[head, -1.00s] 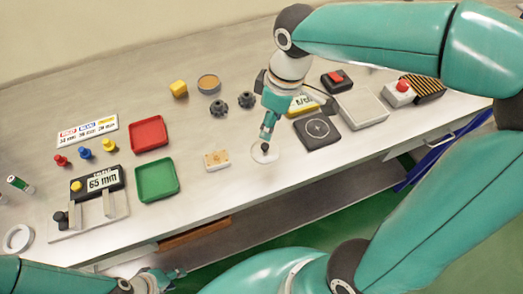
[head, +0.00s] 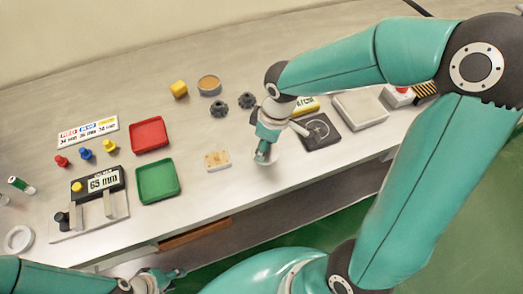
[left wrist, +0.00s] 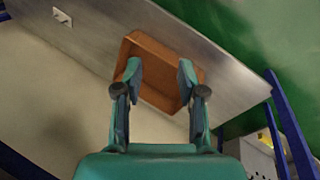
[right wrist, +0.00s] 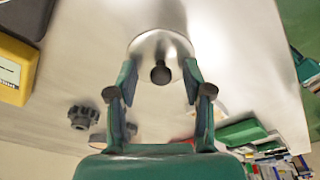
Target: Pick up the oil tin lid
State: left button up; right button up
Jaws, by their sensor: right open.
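The oil tin lid (right wrist: 148,50) is a shiny round metal disc with a black knob (right wrist: 160,73) at its middle. It lies on the bench near the front edge. My right gripper (right wrist: 160,80) is open above it, fingers either side of the knob with gaps showing. Whether the fingertips are level with the knob I cannot tell. In the head view my right gripper (head: 263,157) covers most of the lid. My left gripper (head: 172,277) is low in front of the bench, and in the left wrist view (left wrist: 158,75) it is open and empty.
A dark square pad (head: 318,132) lies right of the lid, and a small beige block (head: 217,160) lies left. Two dark knobbed parts (head: 246,100) sit behind. Green (head: 157,180) and red (head: 150,134) trays stand farther left. The bench's front edge is close to the lid.

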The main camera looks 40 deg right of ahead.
grip_shut()
dwell(0.3)
